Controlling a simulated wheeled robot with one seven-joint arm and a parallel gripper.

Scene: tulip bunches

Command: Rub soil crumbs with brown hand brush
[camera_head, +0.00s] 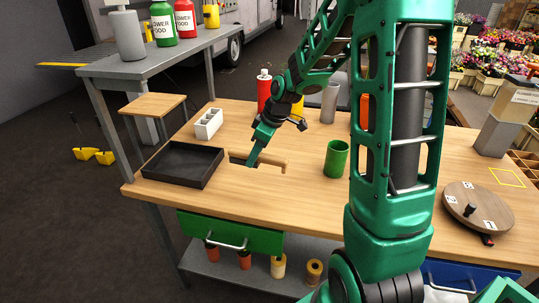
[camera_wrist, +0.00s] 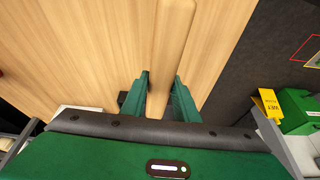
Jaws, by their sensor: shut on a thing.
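The brown hand brush (camera_head: 272,162) is at the middle-left of the wooden table, just right of the black tray. My gripper (camera_head: 251,162) reaches down onto it and is shut on its handle. In the wrist view the pale wooden handle (camera_wrist: 174,40) runs between the two green fingers of my gripper (camera_wrist: 162,88). The brush is at or very near the table top; I cannot tell if it touches. Its bristles are not clearly seen. I cannot make out any soil crumbs in either view.
The black tray (camera_head: 183,163) lies left of the brush. A white divided holder (camera_head: 209,123) stands behind it. A green cup (camera_head: 336,158) stands to the right, and a red bottle (camera_head: 264,92) behind. A round wooden turntable (camera_head: 478,206) is far right. Bare table lies in front of the brush.

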